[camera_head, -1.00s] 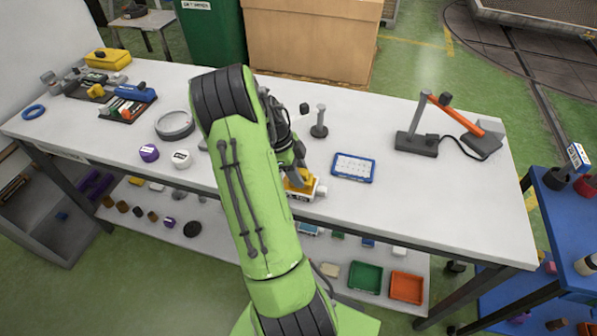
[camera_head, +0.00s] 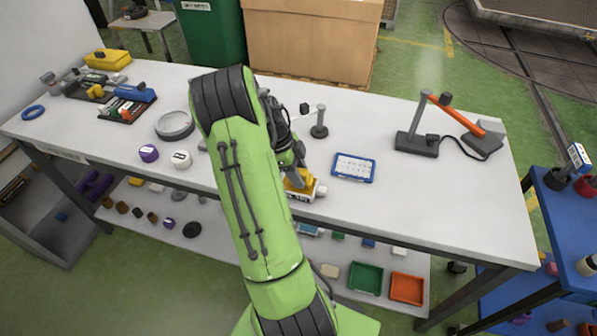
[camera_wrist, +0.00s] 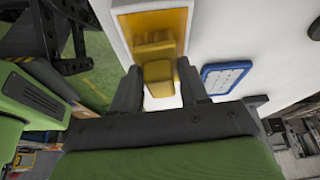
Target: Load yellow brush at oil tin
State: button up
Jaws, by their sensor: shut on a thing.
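My gripper (camera_wrist: 160,88) is shut on the yellow brush (camera_wrist: 159,72), which sits between the two dark fingers in the wrist view. Beyond it is the oil tin (camera_wrist: 118,8), an open box with a pale rim and an amber inside. The brush's far end overlaps the tin's opening; whether it touches the inside I cannot tell. In the head view, my gripper (camera_head: 298,178) is low over the white, labelled oil tin (camera_head: 304,196) near the bench's front edge. My arm hides part of both.
A blue-framed card (camera_head: 353,167) lies just right of the tin. A grey post (camera_head: 319,124) stands behind. An orange-armed stand (camera_head: 418,140) is at right. The bench between card and stand is clear.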

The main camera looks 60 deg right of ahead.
jog(key=shift+f, duration=0.1)
jog(key=shift+r+p, duration=2.1)
jog(key=shift+r, duration=1.55)
jog(key=shift+f, duration=0.1)
